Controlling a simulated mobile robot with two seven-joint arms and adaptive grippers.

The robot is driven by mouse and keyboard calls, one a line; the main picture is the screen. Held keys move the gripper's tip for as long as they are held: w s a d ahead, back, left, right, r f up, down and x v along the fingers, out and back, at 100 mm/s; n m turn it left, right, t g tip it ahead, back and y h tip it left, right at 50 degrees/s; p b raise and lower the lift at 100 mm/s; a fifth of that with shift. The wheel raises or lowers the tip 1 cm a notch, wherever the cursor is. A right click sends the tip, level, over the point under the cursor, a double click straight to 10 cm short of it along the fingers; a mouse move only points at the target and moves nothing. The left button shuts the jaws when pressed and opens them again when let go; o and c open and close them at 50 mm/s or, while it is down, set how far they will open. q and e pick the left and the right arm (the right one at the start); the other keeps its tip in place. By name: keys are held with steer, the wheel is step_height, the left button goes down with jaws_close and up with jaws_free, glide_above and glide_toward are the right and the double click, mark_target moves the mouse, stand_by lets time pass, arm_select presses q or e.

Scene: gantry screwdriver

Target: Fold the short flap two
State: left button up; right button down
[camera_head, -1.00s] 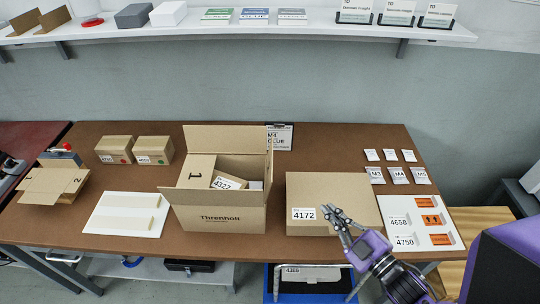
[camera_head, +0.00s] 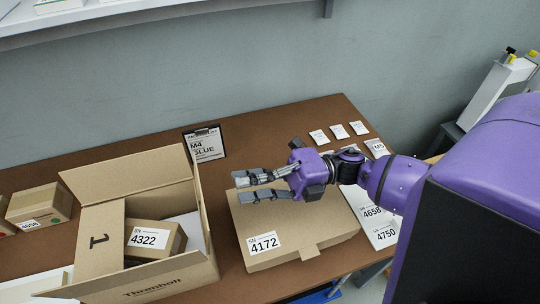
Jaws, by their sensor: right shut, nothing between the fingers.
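An open cardboard box (camera_head: 165,285) stands at the lower left, marked Threnholt on its front. Its short flap one (camera_head: 98,255), marked 1, lies folded inward on the left. The long back flap (camera_head: 130,172) stands up. The opposite short flap (camera_head: 203,205) stands up on the right side, seen nearly edge-on; no number 2 shows on it. A small carton labelled 4322 (camera_head: 160,240) is inside. My right gripper (camera_head: 239,187) is shut and empty, above the flat box, to the right of the open box and apart from it, fingers pointing left. My left gripper is out of view.
The flat closed box labelled 4172 (camera_head: 300,233) lies under my right gripper. Small cartons (camera_head: 40,207) are at the left. White cards (camera_head: 339,131) and a label sheet (camera_head: 383,235) lie at the right.

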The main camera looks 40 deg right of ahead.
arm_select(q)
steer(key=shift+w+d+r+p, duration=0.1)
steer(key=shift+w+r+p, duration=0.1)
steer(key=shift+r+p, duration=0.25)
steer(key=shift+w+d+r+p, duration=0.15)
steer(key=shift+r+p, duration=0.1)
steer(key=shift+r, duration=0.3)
arm_select(e)
steer(key=x, duration=0.6)
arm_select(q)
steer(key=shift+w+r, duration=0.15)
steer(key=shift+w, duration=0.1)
arm_select(e)
steer(key=shift+w+a+r, duration=0.1)
steer(key=shift+a+r, duration=0.05)
steer(key=shift+a, duration=0.15)
